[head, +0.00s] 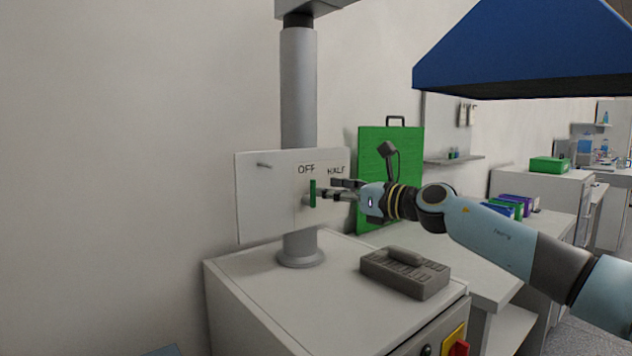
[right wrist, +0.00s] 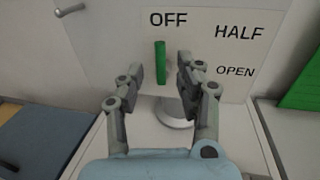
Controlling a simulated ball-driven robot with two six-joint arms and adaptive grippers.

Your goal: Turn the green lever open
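The green lever (head: 312,193) stands upright on a white panel (head: 266,205), its upper end under the word OFF. In the right wrist view the lever (right wrist: 160,62) shows between the two fingers of my right gripper (right wrist: 160,72), with a gap on each side. My right gripper (head: 334,190) is open and reaches the panel from the right in the head view. HALF and OPEN are printed to the right of OFF; in the head view OPEN is hidden behind the gripper. Contact with the lever cannot be seen. My left gripper is not in view.
The panel is on a grey post (head: 299,110) above a white cabinet (head: 290,285). A grey telephone-like device (head: 405,273) lies on the cabinet. A green board (head: 375,215) stands behind my right arm. A blue hood (head: 530,55) hangs at the upper right.

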